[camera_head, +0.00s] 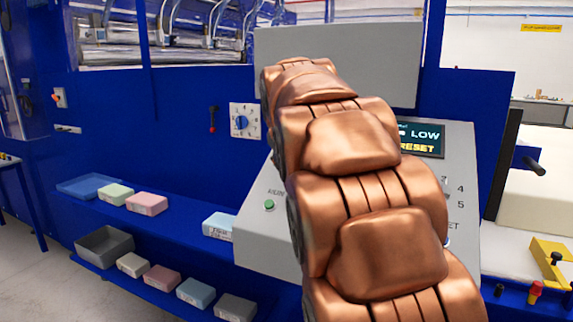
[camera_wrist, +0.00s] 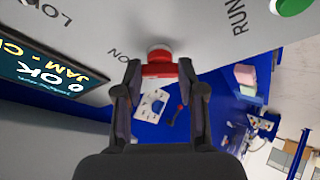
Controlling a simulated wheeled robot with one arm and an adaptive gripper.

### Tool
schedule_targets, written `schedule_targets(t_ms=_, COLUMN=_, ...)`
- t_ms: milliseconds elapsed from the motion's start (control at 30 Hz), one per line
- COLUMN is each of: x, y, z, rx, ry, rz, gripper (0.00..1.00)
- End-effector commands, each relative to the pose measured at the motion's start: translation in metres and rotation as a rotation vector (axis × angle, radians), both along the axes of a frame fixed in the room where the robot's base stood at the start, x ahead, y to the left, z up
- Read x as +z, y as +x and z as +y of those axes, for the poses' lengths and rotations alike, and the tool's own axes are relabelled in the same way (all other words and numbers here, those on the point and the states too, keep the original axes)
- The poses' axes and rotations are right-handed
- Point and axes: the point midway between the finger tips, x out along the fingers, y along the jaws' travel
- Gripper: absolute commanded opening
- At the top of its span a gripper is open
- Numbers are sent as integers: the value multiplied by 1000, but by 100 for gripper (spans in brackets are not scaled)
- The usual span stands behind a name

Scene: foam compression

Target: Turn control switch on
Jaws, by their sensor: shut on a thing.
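The control switch shows in the wrist view as a red knob (camera_wrist: 159,70) on a pale round base, set on the grey control panel (camera_wrist: 190,20). Lettering that reads "ON" is beside it. My gripper (camera_wrist: 160,65) has one fingertip on each side of the red knob and is shut on it. In the head view my copper-coloured arm covers the middle of the panel (camera_head: 255,248), so the gripper and the switch are hidden there. I cannot tell the switch's exact turn angle.
A green button (camera_head: 268,204) is on the panel's left part. A rotary dial (camera_head: 240,122) is on the blue wall. Foam blocks (camera_head: 147,203) and a grey bin (camera_head: 104,246) sit on blue shelves at left.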

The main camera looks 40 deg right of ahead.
Motion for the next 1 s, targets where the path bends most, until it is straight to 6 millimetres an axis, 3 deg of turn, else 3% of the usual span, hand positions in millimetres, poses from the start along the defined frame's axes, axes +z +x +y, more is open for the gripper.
schedule_targets(t_ms=333, x=-3, y=-1, z=0, rx=-100, ry=33, rz=-45, gripper=5)
schedule_targets(t_ms=800, x=-3, y=-1, z=1, rx=-111, ry=38, rz=-51, gripper=5)
schedule_targets(t_ms=833, x=-3, y=-1, z=1, rx=-111, ry=38, rz=-51, gripper=40)
schedule_targets(t_ms=1000, x=-2, y=-1, z=1, rx=-110, ry=37, rz=-52, gripper=58)
